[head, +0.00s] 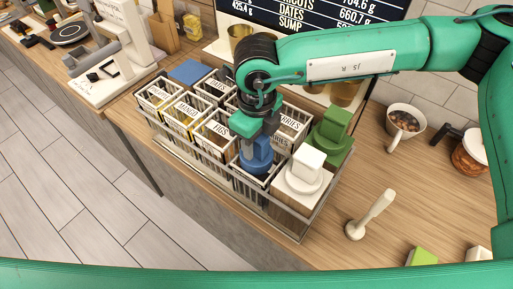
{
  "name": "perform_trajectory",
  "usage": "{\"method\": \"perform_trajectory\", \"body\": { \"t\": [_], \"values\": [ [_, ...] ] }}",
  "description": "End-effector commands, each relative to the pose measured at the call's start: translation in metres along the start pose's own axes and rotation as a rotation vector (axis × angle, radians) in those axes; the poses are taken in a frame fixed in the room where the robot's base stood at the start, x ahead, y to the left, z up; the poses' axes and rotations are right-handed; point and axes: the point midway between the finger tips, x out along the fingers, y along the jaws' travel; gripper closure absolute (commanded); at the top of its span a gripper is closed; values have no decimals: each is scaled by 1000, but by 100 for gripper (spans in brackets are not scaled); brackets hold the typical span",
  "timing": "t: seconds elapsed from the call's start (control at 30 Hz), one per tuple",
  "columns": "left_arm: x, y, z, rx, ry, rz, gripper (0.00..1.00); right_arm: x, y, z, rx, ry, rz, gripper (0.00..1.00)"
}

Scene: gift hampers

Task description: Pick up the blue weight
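The blue weight (257,158) is in the front right part of the wire rack (270,219), in or just over a compartment. My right gripper (256,140) points down right over it, with its fingers at the weight's top. The fingers hide that top, so I cannot tell whether they are closed on it or whether the weight is lifted. My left gripper is not in view.
A white weight (304,164) and a green weight (333,129) stand close on the right of the blue one. Labelled baskets (214,135) fill the rack's left. A flat blue item (190,72) lies at the back left.

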Motion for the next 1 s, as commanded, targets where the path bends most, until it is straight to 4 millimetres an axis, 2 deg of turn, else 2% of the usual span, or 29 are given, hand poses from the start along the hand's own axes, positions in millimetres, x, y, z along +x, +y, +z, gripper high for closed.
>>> {"method": "perform_trajectory", "body": {
  "t": [0.03, 0.2, 0.23, 0.53, 0.67, 0.87, 1.0],
  "values": [
    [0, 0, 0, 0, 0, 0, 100, 0, 0, 0, 0, 0, 0, 65],
    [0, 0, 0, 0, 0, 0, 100, 0, 0, 0, 0, 0, 0, 98],
    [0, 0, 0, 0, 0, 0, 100, 0, 0, 0, 0, 0, 0, 100],
    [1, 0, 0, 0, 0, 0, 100, -4, 0, 1, 1, -4, -1, 100],
    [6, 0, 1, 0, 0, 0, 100, -13, -1, 2, 1, -6, -2, 100],
    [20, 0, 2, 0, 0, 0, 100, -49, -1, 2, 1, -9, -3, 100],
    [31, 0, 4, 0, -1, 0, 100, -84, 0, 2, 1, -9, -4, 100]
  ]
}}
